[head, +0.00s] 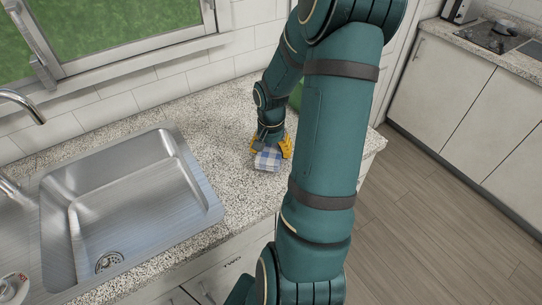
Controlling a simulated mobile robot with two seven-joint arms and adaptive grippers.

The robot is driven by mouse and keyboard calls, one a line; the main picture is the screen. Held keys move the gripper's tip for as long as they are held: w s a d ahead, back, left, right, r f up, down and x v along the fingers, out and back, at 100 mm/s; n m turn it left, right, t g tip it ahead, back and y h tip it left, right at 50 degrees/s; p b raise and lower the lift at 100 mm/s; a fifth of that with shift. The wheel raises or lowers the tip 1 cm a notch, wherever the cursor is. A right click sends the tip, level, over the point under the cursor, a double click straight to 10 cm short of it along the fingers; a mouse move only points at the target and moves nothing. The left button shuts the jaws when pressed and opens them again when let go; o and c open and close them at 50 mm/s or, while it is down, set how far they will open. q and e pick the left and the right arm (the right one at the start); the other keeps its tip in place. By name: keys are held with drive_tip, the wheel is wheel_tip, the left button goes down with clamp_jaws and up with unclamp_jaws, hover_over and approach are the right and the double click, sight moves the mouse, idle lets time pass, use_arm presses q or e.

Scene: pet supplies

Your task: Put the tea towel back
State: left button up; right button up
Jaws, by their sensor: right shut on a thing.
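The tea towel (267,159) is a small folded cloth in blue and white check. It is at the granite counter (228,172), to the right of the sink. My right gripper (269,153), with yellow fingers, is shut on the towel from above, with a finger on each side. I cannot tell whether the towel touches the counter or is held just over it. Part of the towel is hidden by the gripper. My left gripper is not in view.
A steel sink (200,183) with a tap (22,103) fills the left. A green object (297,94) stands behind my right arm, mostly hidden. White cabinets (440,95) with a hob (490,37) stand at the far right, across open wooden floor (440,215).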

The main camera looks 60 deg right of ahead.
sight(271, 147)
wheel_tip(271, 147, down, 3)
drive_tip(key=shift+r, duration=0.3)
drive_tip(key=shift+b, duration=0.3)
drive_tip(key=o, duration=1)
drive_tip(key=shift+r, duration=0.25)
wheel_tip(271, 147, up, 12)
drive_tip(key=p, duration=0.2)
drive_tip(key=shift+f+p, duration=0.25)
drive_tip(key=shift+p, duration=0.05)
